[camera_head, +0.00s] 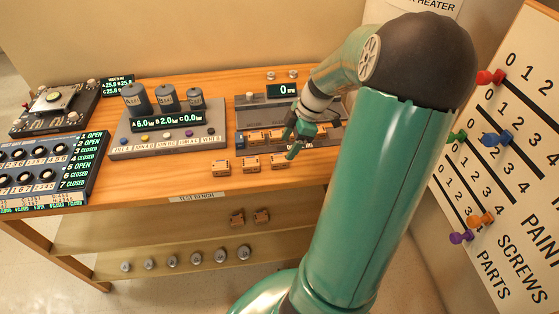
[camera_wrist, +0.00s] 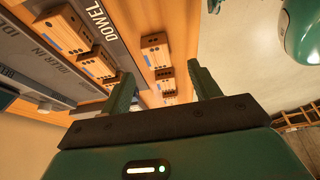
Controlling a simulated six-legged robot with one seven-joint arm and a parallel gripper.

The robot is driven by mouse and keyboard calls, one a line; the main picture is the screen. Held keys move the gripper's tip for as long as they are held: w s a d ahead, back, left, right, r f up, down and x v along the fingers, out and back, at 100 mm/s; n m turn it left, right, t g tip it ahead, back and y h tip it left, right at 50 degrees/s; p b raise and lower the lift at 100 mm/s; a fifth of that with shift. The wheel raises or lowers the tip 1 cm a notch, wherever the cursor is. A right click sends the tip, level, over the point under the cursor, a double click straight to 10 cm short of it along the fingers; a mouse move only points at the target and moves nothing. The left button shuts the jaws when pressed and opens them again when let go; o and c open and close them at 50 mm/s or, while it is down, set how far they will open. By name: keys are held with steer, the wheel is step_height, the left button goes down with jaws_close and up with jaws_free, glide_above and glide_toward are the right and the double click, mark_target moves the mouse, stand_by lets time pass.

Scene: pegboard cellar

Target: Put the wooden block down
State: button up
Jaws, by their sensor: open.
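Three small wooden blocks stand in a row on the bench's front strip: a left block (camera_head: 221,166), a middle block (camera_head: 251,163) and a right block (camera_head: 279,161). Each has dark holes and a blue mark. My gripper (camera_head: 290,146) is low over the bench, close to the right block. In the wrist view its two green fingers (camera_wrist: 163,75) are spread apart with nothing clasped between them. The row shows beyond and between them, with the largest-looking block (camera_wrist: 156,48) at the top. I cannot tell which block the task means, or whether a finger touches one.
A grey rack (camera_head: 248,103) holding more wooden blocks (camera_wrist: 68,30) stands behind the row. A weighing panel (camera_head: 168,146) with canisters is to its left. A lower shelf (camera_head: 200,240) holds two blocks and several metal knobs. A pegged board (camera_head: 510,150) stands at right.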

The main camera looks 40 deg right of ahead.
mark_target(280, 158)
steer(key=x, duration=0.6)
steer(key=shift+w+f, duration=0.2)
steer(key=shift+w, duration=0.05)
steer(key=c, duration=1.1)
steer(key=shift+r, duration=0.1)
steer(key=shift+c, duration=0.2)
